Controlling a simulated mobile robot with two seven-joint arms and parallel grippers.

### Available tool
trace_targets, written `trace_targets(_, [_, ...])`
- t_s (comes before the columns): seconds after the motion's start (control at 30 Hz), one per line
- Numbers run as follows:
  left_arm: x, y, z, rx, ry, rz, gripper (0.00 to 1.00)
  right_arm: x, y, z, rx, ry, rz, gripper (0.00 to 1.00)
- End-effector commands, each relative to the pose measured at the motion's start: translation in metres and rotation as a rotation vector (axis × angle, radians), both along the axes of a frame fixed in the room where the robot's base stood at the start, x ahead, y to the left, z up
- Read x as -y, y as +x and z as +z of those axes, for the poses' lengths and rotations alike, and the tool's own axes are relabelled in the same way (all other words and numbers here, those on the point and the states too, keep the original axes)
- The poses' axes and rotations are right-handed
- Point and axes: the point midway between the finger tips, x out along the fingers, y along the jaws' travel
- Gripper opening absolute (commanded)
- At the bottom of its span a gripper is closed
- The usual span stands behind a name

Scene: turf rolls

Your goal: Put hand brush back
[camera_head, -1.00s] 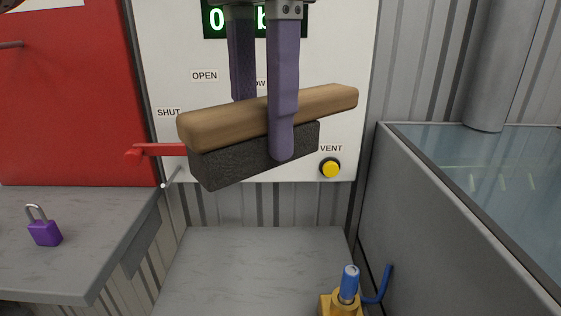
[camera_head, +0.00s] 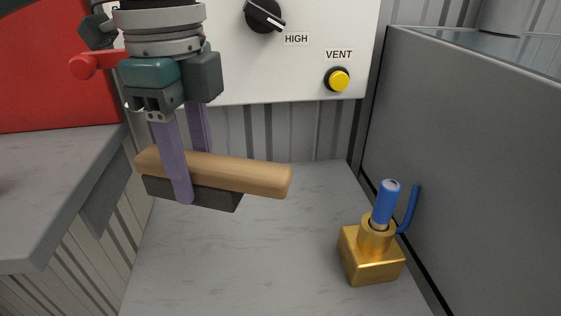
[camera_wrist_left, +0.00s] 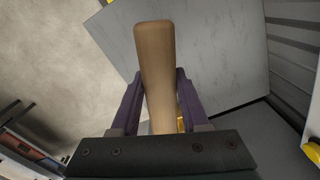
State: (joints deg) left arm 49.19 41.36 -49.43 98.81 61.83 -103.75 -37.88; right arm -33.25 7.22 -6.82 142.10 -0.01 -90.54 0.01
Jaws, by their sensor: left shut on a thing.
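The hand brush (camera_head: 230,172) has a pale wooden handle on top and a dark bristle block below. My left gripper (camera_head: 188,180) is shut on it, with one purple finger on each side. The brush is level with the grey counter below it in the head view and appears held above the surface; I cannot tell the exact gap. In the left wrist view the wooden handle (camera_wrist_left: 155,65) runs between the two purple fingers, and the bristles are hidden beneath it. My right gripper is not in view.
A brass block (camera_head: 370,262) with a blue cylinder (camera_head: 386,202) and a blue hooked piece stands at the right of the grey counter (camera_head: 270,265). A grey tank wall (camera_head: 460,150) bounds the right. A white panel with a yellow VENT button (camera_head: 339,80) is behind. The counter's middle is clear.

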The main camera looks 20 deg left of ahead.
Motion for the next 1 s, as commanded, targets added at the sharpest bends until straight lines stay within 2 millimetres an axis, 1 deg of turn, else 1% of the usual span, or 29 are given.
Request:
trace_targets(0.03, [0.0, -0.001, -0.019, -0.005, 0.001, 0.0, 0.0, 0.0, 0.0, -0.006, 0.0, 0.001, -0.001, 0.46])
trace_targets(0.1, [0.0, -0.001, -0.039, -0.004, 0.0, 0.001, 0.0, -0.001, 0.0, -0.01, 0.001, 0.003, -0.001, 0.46])
trace_targets(0.2, [0.0, -0.001, -0.063, -0.002, 0.0, 0.001, 0.0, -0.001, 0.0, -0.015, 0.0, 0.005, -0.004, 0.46])
trace_targets(0.3, [0.0, 0.0, -0.079, -0.001, 0.001, 0.001, 0.0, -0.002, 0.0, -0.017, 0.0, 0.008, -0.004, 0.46])
trace_targets(0.53, [0.001, 0.0, -0.097, 0.0, -0.001, 0.0, 0.0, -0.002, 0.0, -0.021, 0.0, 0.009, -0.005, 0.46])
trace_targets(0.73, [0.001, 0.0, -0.128, 0.0, 0.0, 0.001, 0.0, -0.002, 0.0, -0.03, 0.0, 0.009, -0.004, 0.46])
trace_targets(0.8, [0.001, 0.0, -0.132, 0.0, 0.0, 0.0, 0.0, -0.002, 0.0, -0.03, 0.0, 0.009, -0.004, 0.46])
trace_targets(1.0, [0.0, 0.0, -0.13, 0.002, 0.0, 0.0, 0.0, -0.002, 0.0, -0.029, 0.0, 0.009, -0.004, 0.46])
